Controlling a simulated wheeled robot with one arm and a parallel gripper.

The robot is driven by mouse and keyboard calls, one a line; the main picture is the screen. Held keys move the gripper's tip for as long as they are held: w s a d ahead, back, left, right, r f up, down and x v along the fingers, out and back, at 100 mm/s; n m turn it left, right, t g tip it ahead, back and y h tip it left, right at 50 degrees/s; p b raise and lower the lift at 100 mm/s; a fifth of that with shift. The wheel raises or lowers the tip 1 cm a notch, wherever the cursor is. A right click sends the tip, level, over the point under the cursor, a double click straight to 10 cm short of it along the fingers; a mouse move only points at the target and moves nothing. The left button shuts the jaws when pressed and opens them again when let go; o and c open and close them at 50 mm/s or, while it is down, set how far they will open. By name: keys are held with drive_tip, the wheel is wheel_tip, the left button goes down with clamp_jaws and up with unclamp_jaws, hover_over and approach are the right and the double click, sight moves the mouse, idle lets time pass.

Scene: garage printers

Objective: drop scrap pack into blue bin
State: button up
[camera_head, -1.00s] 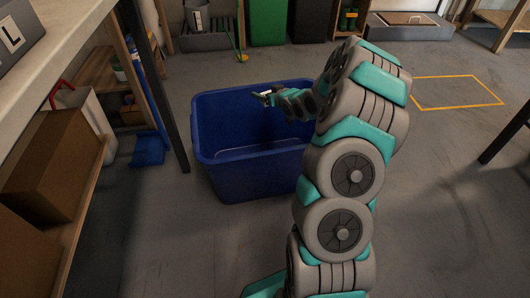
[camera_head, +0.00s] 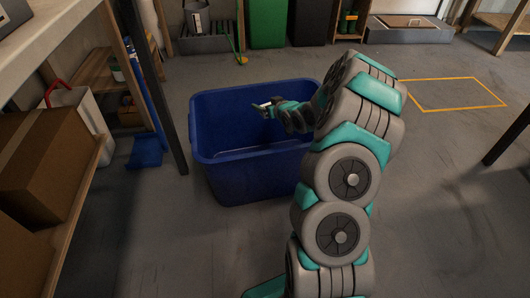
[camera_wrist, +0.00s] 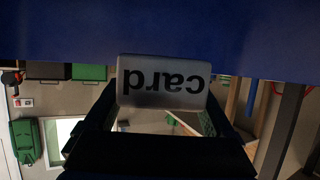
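The blue bin (camera_head: 255,185) stands open on the floor in the middle of the head view. Its blue also fills the top of the wrist view (camera_wrist: 160,25). My gripper (camera_head: 264,107) is over the bin's opening, seen small and partly from behind my arm. In the wrist view, a pale pack with the upside-down word "card" (camera_wrist: 162,82) sits between the tips of my gripper's two dark fingers (camera_wrist: 162,100), which are shut on it. I take it for the scrap pack. In the head view only a small light piece of it shows.
A wooden shelf (camera_head: 75,205) with a cardboard box (camera_head: 45,165) stands at the left, its dark post (camera_head: 160,100) close to the bin. Green (camera_head: 268,22) and black (camera_head: 311,20) bins stand at the back. The floor at the right, with a yellow outline (camera_head: 450,107), is clear.

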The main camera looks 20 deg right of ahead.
drive_tip(key=shift+o, duration=0.6)
drive_tip(key=v, duration=0.7)
drive_tip(key=shift+s, duration=0.4)
drive_tip(key=shift+r, duration=0.15)
drive_tip(key=shift+a, duration=0.1)
